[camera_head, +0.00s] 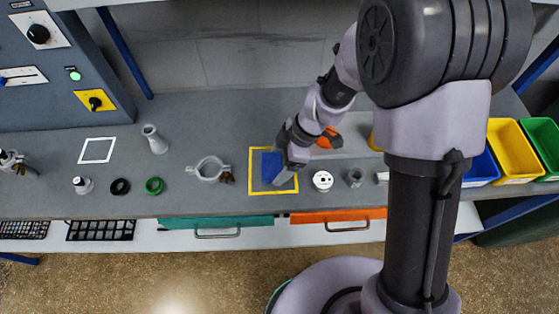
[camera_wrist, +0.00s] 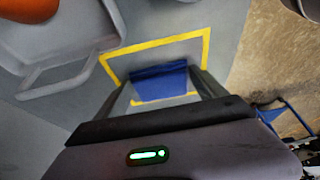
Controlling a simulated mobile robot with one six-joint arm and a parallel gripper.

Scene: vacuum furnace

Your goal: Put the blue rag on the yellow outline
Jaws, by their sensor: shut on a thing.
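The blue rag (camera_head: 270,166) is inside the yellow outline (camera_head: 251,180) on the grey bench, partly hidden by my gripper in the head view. In the wrist view the blue rag (camera_wrist: 160,82) sits between my two fingers, within the yellow outline (camera_wrist: 152,44). My gripper (camera_head: 283,178) points down over the right part of the outline and is shut on the rag. It also shows in the wrist view (camera_wrist: 165,88), with a finger on either side of the rag. Whether the rag touches the bench is hard to tell.
A metal clamp ring (camera_head: 210,169) lies left of the outline. A white round part (camera_head: 322,181) and a small grey fitting (camera_head: 355,178) stand to its right. A green ring (camera_head: 154,186), a black ring (camera_head: 120,187) and a white outline (camera_head: 97,150) are further left. Yellow bins (camera_head: 515,150) stand far right.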

